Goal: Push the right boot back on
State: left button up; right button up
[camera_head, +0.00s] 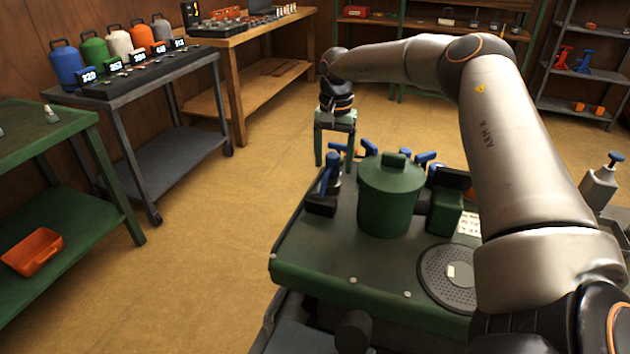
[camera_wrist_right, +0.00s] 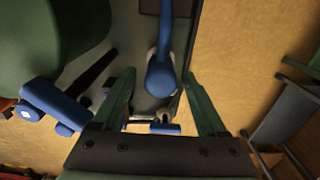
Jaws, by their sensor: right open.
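My right gripper (camera_head: 334,162) is open over the far left edge of the green deck (camera_head: 310,268). In the right wrist view, its two green fingers (camera_wrist_right: 159,74) stand apart on either side of a blue rounded part (camera_wrist_right: 161,80), with nothing gripped. In the head view, a blue-topped part (camera_head: 329,175) on a black foot (camera_head: 321,205) stands just below the fingers. More blue parts (camera_head: 425,157) sit behind the green canister (camera_head: 386,205). I cannot tell for certain which part is the right boot. My left gripper is not in view.
The canister and a green box (camera_head: 444,211) stand close to the right of the gripper. A round dark grille (camera_head: 433,285) lies at the deck's front. Floor (camera_head: 215,240) is clear to the left, before a grey cart (camera_head: 165,165) and green table (camera_head: 50,210).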

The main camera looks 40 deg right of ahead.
jog(key=shift+r+p, duration=2.45)
jog(key=shift+r, duration=1.15)
jog(key=shift+f, duration=0.1)
